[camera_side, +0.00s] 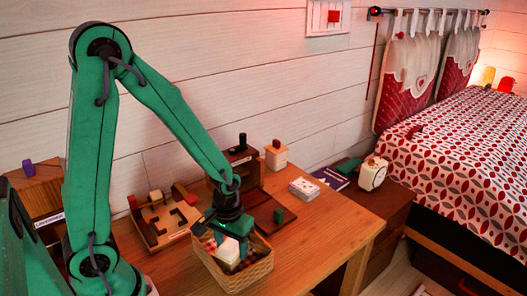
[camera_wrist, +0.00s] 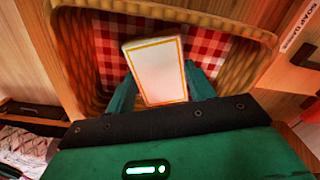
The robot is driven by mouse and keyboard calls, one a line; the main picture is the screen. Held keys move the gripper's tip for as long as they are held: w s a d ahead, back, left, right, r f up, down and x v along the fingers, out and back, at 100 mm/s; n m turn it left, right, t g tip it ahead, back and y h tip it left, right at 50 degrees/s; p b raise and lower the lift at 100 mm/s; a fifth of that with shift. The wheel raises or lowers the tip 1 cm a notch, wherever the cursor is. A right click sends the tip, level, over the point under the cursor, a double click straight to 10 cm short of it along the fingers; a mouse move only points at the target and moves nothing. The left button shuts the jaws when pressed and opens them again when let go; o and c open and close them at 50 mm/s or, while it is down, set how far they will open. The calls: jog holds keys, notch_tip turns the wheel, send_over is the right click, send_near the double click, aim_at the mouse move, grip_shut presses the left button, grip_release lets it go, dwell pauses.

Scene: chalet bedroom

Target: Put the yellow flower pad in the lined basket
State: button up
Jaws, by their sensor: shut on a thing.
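A white pad with a yellow border (camera_wrist: 157,72) is between the two green fingers of my gripper (camera_wrist: 163,94) in the wrist view. Its flower pattern is not visible from here. My gripper is shut on it. The lined basket (camera_wrist: 66,60) is woven, with a red-and-white checked cloth inside, and lies beneath the pad. In the side view my gripper (camera_side: 229,226) points down over the basket (camera_side: 234,282), and the pale pad (camera_side: 229,250) shows within the rim's outline. I cannot tell whether the pad touches the lining.
On the wooden desk (camera_side: 310,238), a wooden tray puzzle (camera_side: 165,222) stands left of the basket. A card stack (camera_side: 304,187) sits further right. The desk's front right is clear.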

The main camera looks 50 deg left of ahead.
jog(key=shift+f, duration=0.1)
jog(key=o, duration=1)
notch_tip(320, 180, up, 12)
dwell(0.5)
dwell(0.5)
notch_tip(320, 180, up, 10)
jog(key=m+t, duration=0.4)
jog(key=t, duration=0.1)
send_over(230, 249)
jog(key=s, duration=0.5)
jog(key=shift+s+a+r+t, duration=0.25)
jog(key=shift+a+r+t, duration=0.05)
jog(key=shift+a+r, duration=0.1)
